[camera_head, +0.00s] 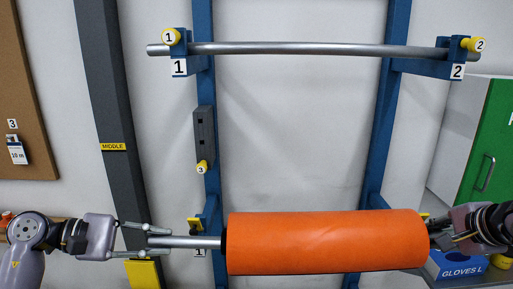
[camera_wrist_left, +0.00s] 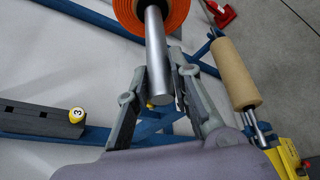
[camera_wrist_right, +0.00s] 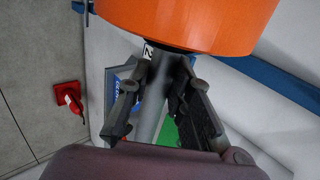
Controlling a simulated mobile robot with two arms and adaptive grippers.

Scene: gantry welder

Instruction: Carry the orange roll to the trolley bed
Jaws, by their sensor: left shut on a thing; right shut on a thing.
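The orange roll (camera_head: 325,241) is level in the head view, in front of the lower part of a blue rack (camera_head: 380,130). A grey metal bar (camera_head: 195,242) sticks out of its ends. My left gripper (camera_head: 150,241) is shut on the bar's left end; the bar (camera_wrist_left: 157,50) also shows between its fingers in the left wrist view. My right gripper (camera_head: 440,236) is shut on the bar's right end, close to the roll; in the right wrist view the bar (camera_wrist_right: 152,105) runs between the fingers. I cannot make out the trolley bed.
An empty bar (camera_head: 320,48) rests on the rack's top arms, marked 1 and 2. A dark post (camera_head: 105,100) labelled MIDDLE stands at left. A green-doored cabinet (camera_head: 490,140) and a blue gloves box (camera_head: 460,266) are at right. A brown roll (camera_wrist_left: 233,72) lies lower down.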

